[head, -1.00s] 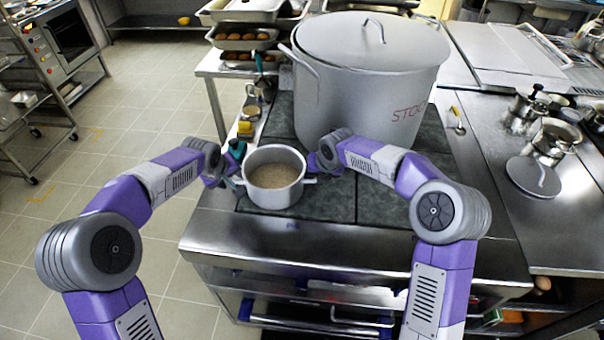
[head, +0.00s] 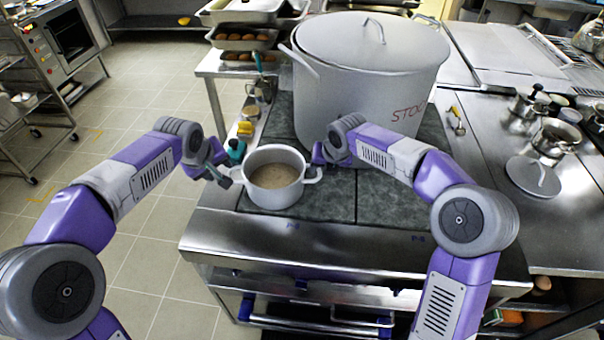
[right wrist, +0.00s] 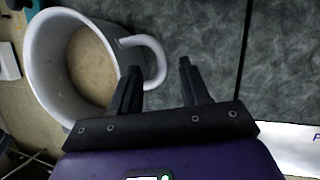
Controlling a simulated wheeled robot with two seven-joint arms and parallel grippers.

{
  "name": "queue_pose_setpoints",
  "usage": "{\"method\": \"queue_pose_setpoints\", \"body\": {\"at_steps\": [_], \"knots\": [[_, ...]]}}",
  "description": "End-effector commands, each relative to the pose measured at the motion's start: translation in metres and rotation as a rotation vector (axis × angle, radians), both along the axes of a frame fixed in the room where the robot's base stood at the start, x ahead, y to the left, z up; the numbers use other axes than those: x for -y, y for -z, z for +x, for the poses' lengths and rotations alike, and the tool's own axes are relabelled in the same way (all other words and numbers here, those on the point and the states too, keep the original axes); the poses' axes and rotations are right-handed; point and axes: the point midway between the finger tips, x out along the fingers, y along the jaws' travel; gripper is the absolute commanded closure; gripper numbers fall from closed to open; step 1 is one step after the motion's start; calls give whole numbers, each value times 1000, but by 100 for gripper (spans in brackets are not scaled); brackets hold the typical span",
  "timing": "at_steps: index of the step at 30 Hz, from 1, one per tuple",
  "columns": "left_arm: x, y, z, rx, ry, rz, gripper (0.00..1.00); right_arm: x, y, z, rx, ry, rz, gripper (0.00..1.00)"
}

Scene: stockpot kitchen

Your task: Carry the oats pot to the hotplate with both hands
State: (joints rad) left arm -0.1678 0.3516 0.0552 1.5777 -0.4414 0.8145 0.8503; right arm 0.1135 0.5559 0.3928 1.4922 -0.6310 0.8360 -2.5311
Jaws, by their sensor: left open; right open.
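The oats pot (head: 274,201), a small grey two-handled pot with pale brown contents, stands upright at the front left of the dark slab cooktop (head: 325,203). My left gripper (head: 222,176) is open beside the pot's left handle; I cannot tell whether they touch. My right gripper (head: 319,167) is open by the right handle. In the right wrist view the open fingers of my right gripper (right wrist: 158,80) reach the pot's looped handle (right wrist: 160,58), its outer end lying between the tips. The pot body (right wrist: 45,65) is to the left there. Which slab is the hotplate is unclear.
A large lidded stockpot (head: 365,95) stands just behind the oats pot. Bottles and jars (head: 245,130) line the left edge. Trays of buns (head: 240,58) are behind. The slab right of the oats pot is clear below my right arm.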

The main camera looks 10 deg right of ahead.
Motion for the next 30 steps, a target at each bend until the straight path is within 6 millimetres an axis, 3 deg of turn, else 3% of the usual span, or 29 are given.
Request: {"method": "queue_pose_setpoints", "body": {"at_steps": [3, 10, 30], "knots": [[0, 0, 0, 0, 0, 0, 53, 4, -24, -10, 3, 2, 1, 54], [0, 0, 0, 0, 0, 0, 53, 8, -48, -21, 0, 1, 1, 54], [0, 0, 0, 0, 0, 0, 53, 8, -51, -23, -1, 0, 0, 54]]}}
